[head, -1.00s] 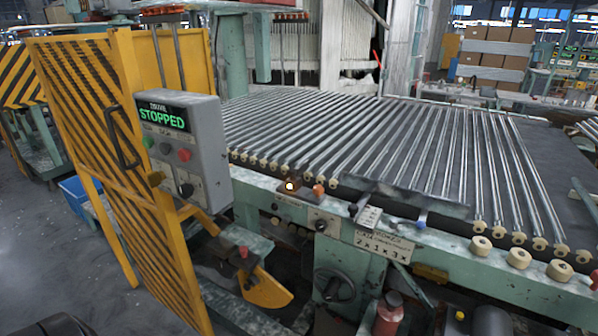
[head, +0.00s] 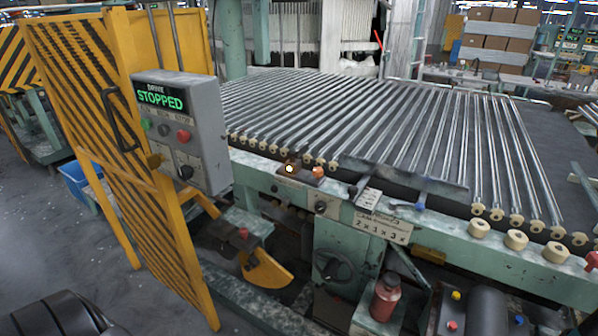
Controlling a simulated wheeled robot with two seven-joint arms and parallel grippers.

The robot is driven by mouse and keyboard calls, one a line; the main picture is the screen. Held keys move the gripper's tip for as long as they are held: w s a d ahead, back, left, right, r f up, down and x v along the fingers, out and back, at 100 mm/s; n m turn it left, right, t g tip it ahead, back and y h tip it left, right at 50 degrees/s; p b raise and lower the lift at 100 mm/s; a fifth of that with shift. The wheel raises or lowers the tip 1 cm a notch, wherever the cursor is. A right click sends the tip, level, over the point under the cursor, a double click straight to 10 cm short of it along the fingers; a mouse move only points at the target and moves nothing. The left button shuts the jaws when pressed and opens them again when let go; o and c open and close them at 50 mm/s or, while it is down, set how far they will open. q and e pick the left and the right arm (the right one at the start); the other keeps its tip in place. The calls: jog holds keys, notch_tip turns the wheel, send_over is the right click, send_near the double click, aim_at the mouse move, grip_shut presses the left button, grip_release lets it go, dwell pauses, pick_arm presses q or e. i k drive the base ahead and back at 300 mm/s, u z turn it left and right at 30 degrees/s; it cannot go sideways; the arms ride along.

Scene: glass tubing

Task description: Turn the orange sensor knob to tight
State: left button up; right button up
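A small orange knob (head: 318,171) sits on the green front rail of the tube conveyor, just right of a glowing amber lamp (head: 289,168). It is too small to read its setting. No gripper is clearly visible. A dark rounded part at the bottom left edge appears to be part of my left arm; no fingers show. Nothing touches the orange knob.
A grey control box (head: 182,130) reads STOPPED and stands left of the knob, by a yellow slatted guard (head: 110,150). Glass tubes (head: 400,135) lie across the conveyor. A red bottle (head: 385,297) and a handwheel (head: 333,264) sit below the rail.

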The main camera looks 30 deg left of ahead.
aim_at(318, 173)
jog(key=k, duration=1.3)
jog(key=z, duration=0.6)
jog(key=i, duration=1.65)
jog(key=u, duration=0.6)
